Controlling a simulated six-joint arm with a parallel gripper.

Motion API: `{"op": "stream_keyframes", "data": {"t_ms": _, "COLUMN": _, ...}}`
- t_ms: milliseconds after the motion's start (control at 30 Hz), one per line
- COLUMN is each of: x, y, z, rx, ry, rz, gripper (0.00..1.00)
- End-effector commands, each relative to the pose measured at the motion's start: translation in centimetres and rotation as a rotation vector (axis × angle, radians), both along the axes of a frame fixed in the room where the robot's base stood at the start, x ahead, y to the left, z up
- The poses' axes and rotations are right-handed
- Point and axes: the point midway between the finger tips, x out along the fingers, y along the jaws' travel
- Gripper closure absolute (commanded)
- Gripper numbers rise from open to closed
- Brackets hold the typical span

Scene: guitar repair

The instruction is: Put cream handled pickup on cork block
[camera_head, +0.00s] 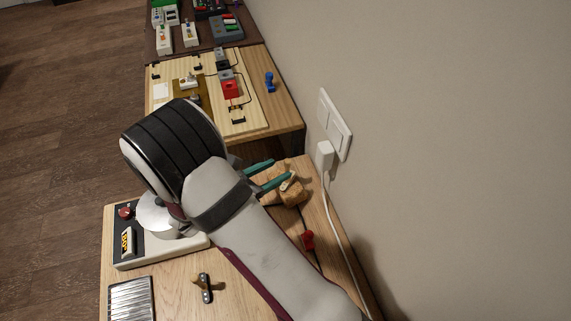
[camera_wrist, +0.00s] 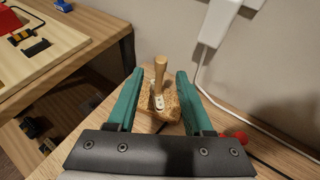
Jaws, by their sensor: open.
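The cream handled pickup has a cream base and a tan peg handle (camera_wrist: 160,70). In the wrist view it sits on the speckled brown cork block (camera_wrist: 171,112), with its handle upright. In the head view the cork block (camera_head: 292,197) lies near the wall side of the front table, and part of the pickup (camera_head: 288,183) shows on it, partly hidden by a finger. My gripper (camera_head: 281,168) is open, with one teal finger on each side of the pickup. Neither finger visibly touches the handle in the wrist view, where my gripper (camera_wrist: 158,74) also shows.
A second handled pickup (camera_head: 206,290), dark with a tan handle, lies on the front table near a silver-striped plate (camera_head: 131,300). A red item (camera_head: 308,240) lies close to the cork block. A white plug (camera_head: 324,154) and cable run along the wall.

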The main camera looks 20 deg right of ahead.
Motion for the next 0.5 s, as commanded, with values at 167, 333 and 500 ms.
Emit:
{"op": "stream_keyframes", "data": {"t_ms": 167, "x": -2.1, "y": 3.7, "z": 1.7, "rx": 0.002, "ry": -0.002, "rz": 0.003, "gripper": 0.49}}
{"op": "stream_keyframes", "data": {"t_ms": 333, "x": -3.2, "y": 5.1, "z": 2.7, "rx": 0.009, "ry": -0.006, "rz": -0.014, "gripper": 0.49}}
{"op": "stream_keyframes", "data": {"t_ms": 500, "x": -9.0, "y": -0.8, "z": 6.7, "rx": 0.277, "ry": -0.197, "rz": -0.5, "gripper": 0.49}}
